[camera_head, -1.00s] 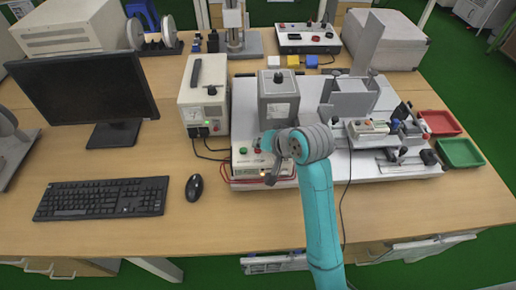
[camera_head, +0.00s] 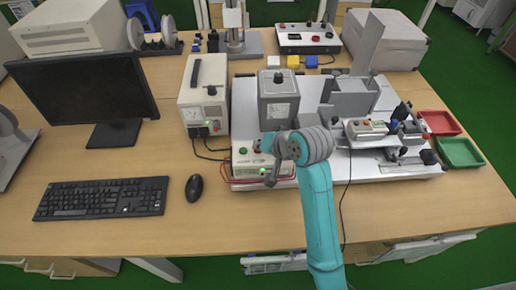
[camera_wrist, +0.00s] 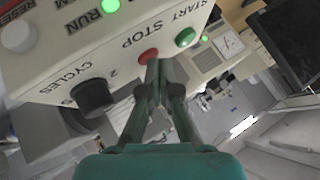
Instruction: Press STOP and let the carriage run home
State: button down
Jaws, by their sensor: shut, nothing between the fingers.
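The control panel (camera_head: 240,172) sits at the front left of the white base plate (camera_head: 330,172). The wrist view shows its red STOP button (camera_wrist: 149,56), the green START button (camera_wrist: 186,37) and a black CYCLES knob (camera_wrist: 93,95). The carriage mechanism (camera_head: 367,129) is on the plate's right side.
A grey box (camera_head: 279,103) stands behind the panel, with a power supply (camera_head: 203,95) to its left. Red (camera_head: 440,122) and green (camera_head: 459,153) trays lie at the right. A mouse (camera_head: 194,187) and keyboard (camera_head: 103,198) lie left. The front table strip is clear.

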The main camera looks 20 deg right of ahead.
dwell(0.3)
jog(key=shift+r, duration=3.3)
